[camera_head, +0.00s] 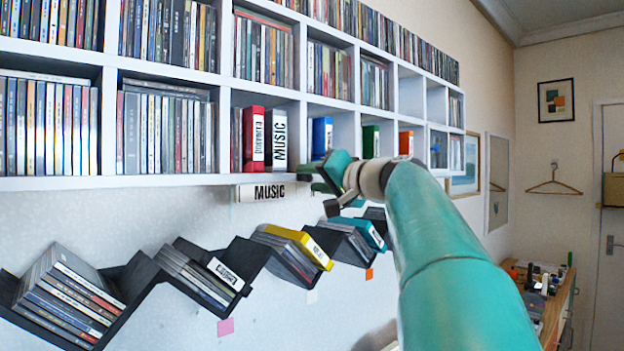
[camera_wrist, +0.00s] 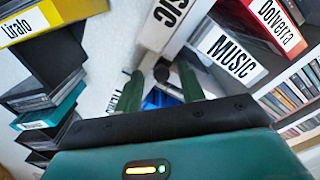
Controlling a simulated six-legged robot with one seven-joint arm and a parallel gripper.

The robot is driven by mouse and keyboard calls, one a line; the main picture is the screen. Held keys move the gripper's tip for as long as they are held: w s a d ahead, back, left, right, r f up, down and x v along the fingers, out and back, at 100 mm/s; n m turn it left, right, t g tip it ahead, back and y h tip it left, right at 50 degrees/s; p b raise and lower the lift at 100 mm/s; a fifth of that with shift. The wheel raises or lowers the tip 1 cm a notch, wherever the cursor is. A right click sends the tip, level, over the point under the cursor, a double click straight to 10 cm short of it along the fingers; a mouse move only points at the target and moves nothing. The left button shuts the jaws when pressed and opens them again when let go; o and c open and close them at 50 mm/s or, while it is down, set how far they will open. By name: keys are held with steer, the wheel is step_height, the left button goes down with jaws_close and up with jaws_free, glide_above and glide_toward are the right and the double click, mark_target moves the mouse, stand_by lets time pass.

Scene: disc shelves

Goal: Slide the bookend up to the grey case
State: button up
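My gripper (camera_head: 318,178) is at the lower shelf row's front edge, below the blue case (camera_head: 321,137). In the wrist view its two green fingers (camera_wrist: 160,92) are apart. Between and beyond them are a blue surface and a small dark piece (camera_wrist: 161,73); I cannot tell whether that piece is the bookend. No bookend can be made out clearly.
A white shelf (camera_head: 180,184) full of discs has a MUSIC sign (camera_head: 268,193) under its edge. Below it, a black zigzag rack (camera_head: 142,270) holds tilted discs, a yellow case (camera_head: 300,243) and a teal one (camera_head: 361,232). Green (camera_head: 371,142) and orange (camera_head: 406,143) cases stand farther right.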

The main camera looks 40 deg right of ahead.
steer(key=shift+s+a+r, duration=0.1)
steer(key=shift+a, duration=0.1)
steer(key=shift+d, duration=0.15)
steer(key=shift+c, duration=0.7)
jaws_close()
steer(key=shift+s+a, duration=0.2)
steer(key=shift+a, duration=2.25)
steer(key=shift+o, duration=0.7)
jaws_free()
steer(key=shift+w, duration=0.15)
steer(key=shift+d, duration=0.1)
steer(key=shift+s, duration=0.4)
